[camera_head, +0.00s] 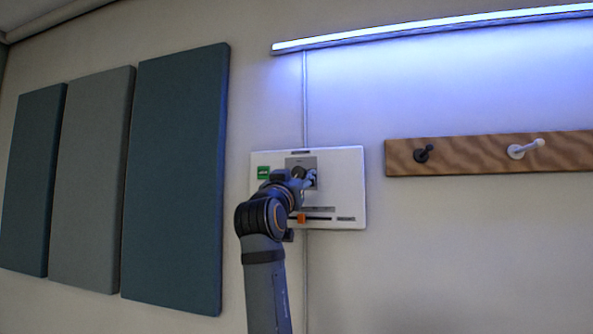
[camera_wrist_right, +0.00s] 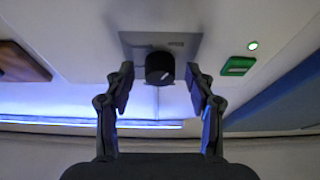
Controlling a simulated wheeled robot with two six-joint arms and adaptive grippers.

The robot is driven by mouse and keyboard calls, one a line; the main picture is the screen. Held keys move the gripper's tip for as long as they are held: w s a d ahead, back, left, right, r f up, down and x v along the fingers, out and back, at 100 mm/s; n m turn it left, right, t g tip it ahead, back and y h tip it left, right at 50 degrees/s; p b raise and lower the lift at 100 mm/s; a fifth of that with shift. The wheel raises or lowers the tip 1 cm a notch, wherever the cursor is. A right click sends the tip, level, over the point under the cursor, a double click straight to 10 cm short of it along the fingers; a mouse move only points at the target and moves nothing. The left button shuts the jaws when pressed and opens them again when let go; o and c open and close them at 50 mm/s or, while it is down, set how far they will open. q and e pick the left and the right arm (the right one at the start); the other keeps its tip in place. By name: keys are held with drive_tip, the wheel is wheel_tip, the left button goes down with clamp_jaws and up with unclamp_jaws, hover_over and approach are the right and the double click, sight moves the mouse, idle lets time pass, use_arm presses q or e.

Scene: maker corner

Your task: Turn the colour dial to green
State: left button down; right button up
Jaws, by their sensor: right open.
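The colour dial is a round black knob (camera_wrist_right: 159,66) with a short white pointer mark, on a grey plate (camera_wrist_right: 133,42) in the right wrist view. I cannot tell which colour it points to. In the head view the grey plate (camera_head: 307,162) sits on a white wall panel (camera_head: 346,187), and my right gripper (camera_head: 304,180) partly covers the dial. In the right wrist view my right gripper (camera_wrist_right: 160,80) is open, one finger on each side of the knob, with a visible gap to it. My left gripper is not in view.
The panel also carries a green rocker or label (camera_head: 263,172) and an orange slider (camera_head: 301,217). A light strip (camera_head: 430,27) glows blue-violet above. A wooden rail with pegs (camera_head: 470,156) is to the right; acoustic panels (camera_head: 177,180) stand to the left.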

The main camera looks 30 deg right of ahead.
drive_tip(key=c, duration=1.1)
drive_tip(key=shift+c, duration=0.2)
drive_tip(key=shift+d+n+t+y, duration=0.1)
drive_tip(key=shift+n+t+y, duration=0.2)
drive_tip(key=shift+n, duration=0.2)
drive_tip(key=n+t+y, duration=0.1)
drive_tip(key=n, duration=0.3)
drive_tip(key=shift+s+d, duration=0.1)
drive_tip(key=n+y, duration=0.1)
drive_tip(key=n, duration=0.1)
drive_tip(key=n+t+y, duration=0.1)
drive_tip(key=n, duration=0.1)
drive_tip(key=shift+s+r, duration=0.1)
drive_tip(key=shift+r, duration=0.1)
drive_tip(key=n+y, duration=0.1)
drive_tip(key=n, duration=0.1)
drive_tip(key=n+y+p, duration=0.1)
drive_tip(key=n, duration=0.1)
drive_tip(key=shift+s+d+r+n+t, duration=0.1)
drive_tip(key=shift+d+r+n+t, duration=0.05)
drive_tip(key=shift+n+t, duration=0.2)
drive_tip(key=shift+n+y+p, duration=1.2)
drive_tip(key=shift+n+p, duration=0.1)
drive_tip(key=shift+n, duration=0.95)
